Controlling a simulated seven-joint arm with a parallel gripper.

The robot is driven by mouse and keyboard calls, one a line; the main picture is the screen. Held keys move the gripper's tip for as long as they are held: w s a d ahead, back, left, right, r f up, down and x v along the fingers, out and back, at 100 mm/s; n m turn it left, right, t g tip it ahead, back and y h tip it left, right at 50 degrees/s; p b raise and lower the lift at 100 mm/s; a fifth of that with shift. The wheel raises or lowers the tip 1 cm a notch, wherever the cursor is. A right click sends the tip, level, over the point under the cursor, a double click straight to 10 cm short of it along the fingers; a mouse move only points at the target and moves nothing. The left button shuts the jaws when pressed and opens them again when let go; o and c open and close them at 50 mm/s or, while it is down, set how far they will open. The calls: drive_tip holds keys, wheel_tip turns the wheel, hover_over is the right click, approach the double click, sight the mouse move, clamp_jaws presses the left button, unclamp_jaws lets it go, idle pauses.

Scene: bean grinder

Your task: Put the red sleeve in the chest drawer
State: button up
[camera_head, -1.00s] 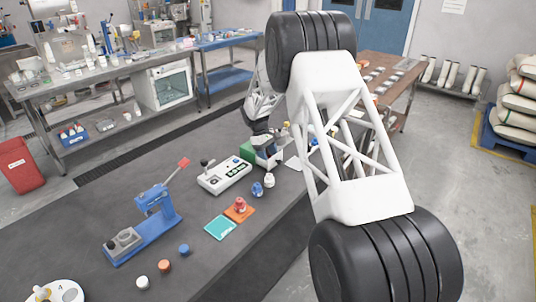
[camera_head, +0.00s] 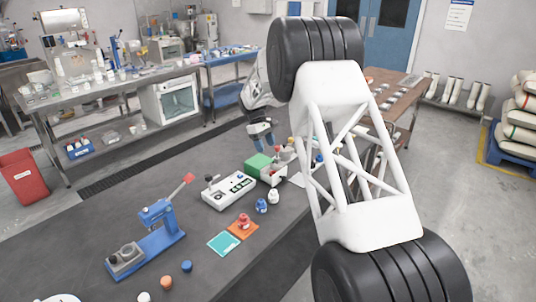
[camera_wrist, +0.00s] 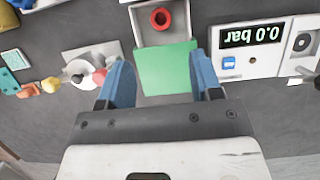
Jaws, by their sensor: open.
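The chest's green top (camera_head: 257,164) shows in the head view, with its pale drawer (camera_head: 274,176) pulled out on the side toward the viewer. In the wrist view the green top (camera_wrist: 165,68) lies ahead of and between my fingers, and the open drawer (camera_wrist: 142,38) extends beyond it. The red sleeve (camera_wrist: 161,18), a ring with a dark hole, sits inside that drawer. My gripper (camera_head: 262,143) is above and behind the chest in the head view. Its blue fingers are spread in the wrist view (camera_wrist: 163,86), with nothing between them.
A white device (camera_head: 229,191) with a display reading 0.0 bar in the wrist view stands beside the chest. Blue and white bottles (camera_head: 261,205) stand in front. A red part (camera_head: 243,220) rests on an orange mat (camera_head: 242,230). A blue lever press (camera_head: 150,240) stands at left.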

drive_tip(key=shift+v, duration=0.8)
drive_tip(key=s+d+r+m+t+y, duration=0.1)
drive_tip(key=s+d+r, duration=0.2)
drive_tip(key=s+r, duration=0.5)
drive_tip(key=s+d+r+m+t, duration=0.15)
drive_tip(key=s+r, duration=0.35)
drive_tip(key=s, duration=0.6)
drive_tip(key=s+d+r+m+y, duration=0.1)
drive_tip(key=s+d+r+m, duration=0.15)
drive_tip(key=s+r, duration=0.55)
drive_tip(key=s+d+f+m+t, duration=0.1)
drive_tip(key=s+f, duration=0.1)
drive_tip(key=s, duration=1)
drive_tip(key=s+d+f+m+t, duration=0.1)
drive_tip(key=s+d+f, duration=0.1)
drive_tip(key=s, duration=1.1)
drive_tip(key=s+d+f+m+t+y, duration=0.1)
drive_tip(key=s+f+m, duration=0.1)
drive_tip(key=s, duration=1.1)
drive_tip(key=shift+d+f, duration=0.2)
drive_tip(key=shift+f, duration=0.1)
drive_tip(key=shift+c, duration=0.2)
